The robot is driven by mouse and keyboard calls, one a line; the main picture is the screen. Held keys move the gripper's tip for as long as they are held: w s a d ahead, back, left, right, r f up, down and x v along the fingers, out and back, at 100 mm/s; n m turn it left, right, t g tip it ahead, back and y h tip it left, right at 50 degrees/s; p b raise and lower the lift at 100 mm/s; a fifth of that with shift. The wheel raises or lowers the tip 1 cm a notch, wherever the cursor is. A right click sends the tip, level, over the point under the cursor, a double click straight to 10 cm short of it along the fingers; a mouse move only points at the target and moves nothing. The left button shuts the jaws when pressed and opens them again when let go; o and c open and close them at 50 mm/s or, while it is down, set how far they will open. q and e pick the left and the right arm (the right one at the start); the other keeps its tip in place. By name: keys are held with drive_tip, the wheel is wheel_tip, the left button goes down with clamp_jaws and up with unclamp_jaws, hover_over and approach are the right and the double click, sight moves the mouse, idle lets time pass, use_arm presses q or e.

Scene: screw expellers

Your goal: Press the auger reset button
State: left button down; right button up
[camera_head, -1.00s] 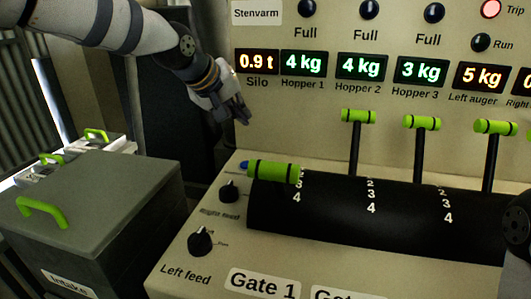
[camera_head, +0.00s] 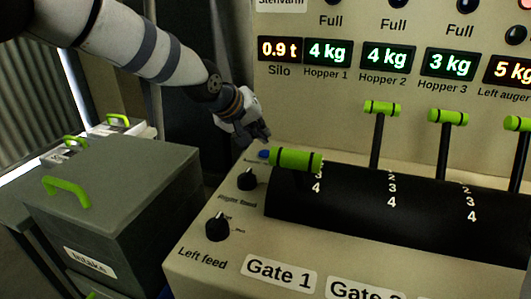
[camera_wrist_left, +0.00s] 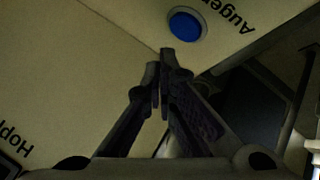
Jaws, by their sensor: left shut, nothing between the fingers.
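The auger reset button is a round blue button (camera_wrist_left: 187,26) in a pale ring, beside a label that starts "Auger" in the left wrist view. In the head view the blue button (camera_head: 263,154) shows small on the panel, just behind the lowered green Gate 1 handle (camera_head: 295,160). My left gripper (camera_head: 259,138) is shut and empty, just above and behind the button. In the left wrist view its fingertips (camera_wrist_left: 164,62) point toward the panel, a little below the button in the picture. No contact with the button shows. My right gripper is not in view.
Right feed knob (camera_head: 247,179) and Left feed knob (camera_head: 217,228) are in front of the button. Raised green-handled levers (camera_head: 382,108) stand to the right on a black drum. An upright panel with displays (camera_head: 327,52) rises behind. A grey Intake box (camera_head: 125,200) stands at left.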

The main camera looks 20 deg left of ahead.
use_arm(q)
drive_tip(key=shift+f, duration=0.6)
drive_tip(key=shift+f, duration=0.15)
idle(0.9)
drive_tip(key=shift+f, duration=0.3)
drive_tip(key=shift+f, duration=0.55)
idle(0.7)
drive_tip(key=shift+r, duration=0.95)
drive_tip(key=shift+r, duration=0.1)
drive_tip(key=shift+r, duration=2.45)
